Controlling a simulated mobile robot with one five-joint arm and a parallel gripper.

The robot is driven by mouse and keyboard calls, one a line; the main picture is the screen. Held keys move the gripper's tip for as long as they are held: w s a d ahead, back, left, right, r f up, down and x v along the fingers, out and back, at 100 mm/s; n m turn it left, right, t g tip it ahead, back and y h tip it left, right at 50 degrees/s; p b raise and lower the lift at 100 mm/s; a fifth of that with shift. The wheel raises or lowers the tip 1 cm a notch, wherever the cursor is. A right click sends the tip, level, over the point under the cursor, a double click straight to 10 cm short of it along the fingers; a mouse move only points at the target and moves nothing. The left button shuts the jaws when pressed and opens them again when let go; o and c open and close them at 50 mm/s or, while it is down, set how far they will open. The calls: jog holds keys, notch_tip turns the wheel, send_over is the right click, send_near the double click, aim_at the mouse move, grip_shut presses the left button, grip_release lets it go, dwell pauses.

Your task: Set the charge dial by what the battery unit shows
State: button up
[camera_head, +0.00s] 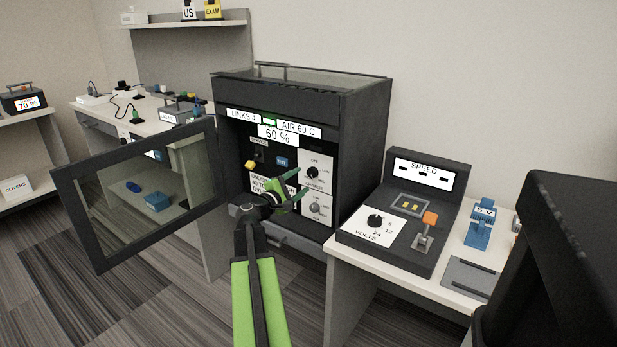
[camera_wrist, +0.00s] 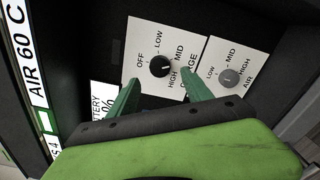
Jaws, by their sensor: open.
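The charge dial is a black knob (camera_head: 312,172) on a white plate inside the open dark cabinet. In the wrist view the knob (camera_wrist: 160,66) has OFF, LOW, MID and HIGH around it; its small pale mark faces right, seemingly between MID and HIGH. A "60 %" sign (camera_head: 278,134) hangs in the cabinet; the wrist view shows part of a BATTERY % sign (camera_wrist: 102,100). My gripper (camera_head: 301,187) is open in front of the panel. In the wrist view its green fingertips (camera_wrist: 160,82) flank the knob's lower side; contact is unclear. A notice (camera_head: 266,185) is partly hidden.
A grey AIR knob (camera_head: 314,208) is just below the charge dial. The cabinet's glass door (camera_head: 195,205) stands open at left. A SPEED console (camera_head: 400,235) with a VOLTS dial sits at right. Another unit (camera_head: 22,98) at far left reads 70 %.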

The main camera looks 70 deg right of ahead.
aim_at(311, 174)
jog(key=x, duration=0.6)
jog(key=shift+a, duration=0.1)
jog(key=shift+c, duration=0.2)
